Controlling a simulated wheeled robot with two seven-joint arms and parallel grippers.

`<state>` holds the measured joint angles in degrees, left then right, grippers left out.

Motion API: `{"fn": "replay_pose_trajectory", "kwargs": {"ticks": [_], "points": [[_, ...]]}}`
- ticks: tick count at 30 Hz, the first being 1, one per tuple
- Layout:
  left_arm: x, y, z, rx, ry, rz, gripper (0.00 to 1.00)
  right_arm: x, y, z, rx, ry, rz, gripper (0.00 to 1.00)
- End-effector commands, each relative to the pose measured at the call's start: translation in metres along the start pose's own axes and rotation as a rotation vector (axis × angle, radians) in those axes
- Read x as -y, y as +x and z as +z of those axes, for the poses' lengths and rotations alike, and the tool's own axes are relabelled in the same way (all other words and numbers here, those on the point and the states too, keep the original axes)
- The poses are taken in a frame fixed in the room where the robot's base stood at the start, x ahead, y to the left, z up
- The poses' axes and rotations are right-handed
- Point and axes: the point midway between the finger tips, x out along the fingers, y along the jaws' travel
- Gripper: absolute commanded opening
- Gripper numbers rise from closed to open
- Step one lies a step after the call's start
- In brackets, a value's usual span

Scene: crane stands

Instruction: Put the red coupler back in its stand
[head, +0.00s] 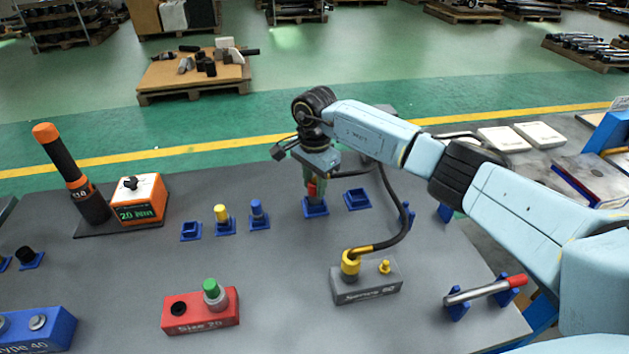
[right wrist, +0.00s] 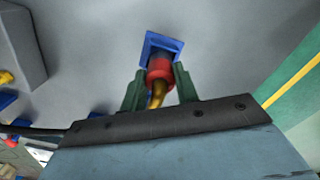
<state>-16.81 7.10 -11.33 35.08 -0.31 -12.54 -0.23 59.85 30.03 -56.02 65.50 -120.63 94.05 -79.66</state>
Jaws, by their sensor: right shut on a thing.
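The red coupler (head: 312,188) is between the green fingers of my right gripper (head: 313,184), which is shut on it. In the right wrist view the coupler (right wrist: 159,70) shows a red collar and a yellow-brown stem between the fingertips (right wrist: 159,84). Its far end overlaps a square blue stand (right wrist: 158,41). In the head view the same stand (head: 316,210) is directly below the gripper. The coupler looks roughly upright at the stand's opening; I cannot tell whether it is seated. My left gripper is not in view.
An empty blue stand (head: 357,199) is just right of the gripper. Blue stands with a blue coupler (head: 257,209) and a yellow coupler (head: 221,213) are to the left. A grey block (head: 366,284) with a yellow fitting and dark hose stands in front. The grey table's middle is clear.

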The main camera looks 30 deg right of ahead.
Motion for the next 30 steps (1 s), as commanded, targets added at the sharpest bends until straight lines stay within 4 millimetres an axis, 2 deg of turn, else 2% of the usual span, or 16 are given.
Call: {"fn": "replay_pose_trajectory", "kwargs": {"ticks": [17,18,22,23,30], "points": [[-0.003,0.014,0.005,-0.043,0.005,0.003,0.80,-0.001,0.026,-0.002,-0.003,0.003,0.002,0.05],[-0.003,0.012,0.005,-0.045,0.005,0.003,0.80,-0.001,0.026,-0.002,-0.003,0.003,0.002,0.35],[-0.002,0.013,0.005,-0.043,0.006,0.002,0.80,-0.001,0.026,-0.001,-0.002,0.002,0.002,0.52],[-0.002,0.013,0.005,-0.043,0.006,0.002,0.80,0.000,0.026,-0.001,-0.001,0.002,0.001,0.56],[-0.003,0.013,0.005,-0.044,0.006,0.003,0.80,0.000,0.027,0.000,0.000,0.000,0.001,0.56]]}}
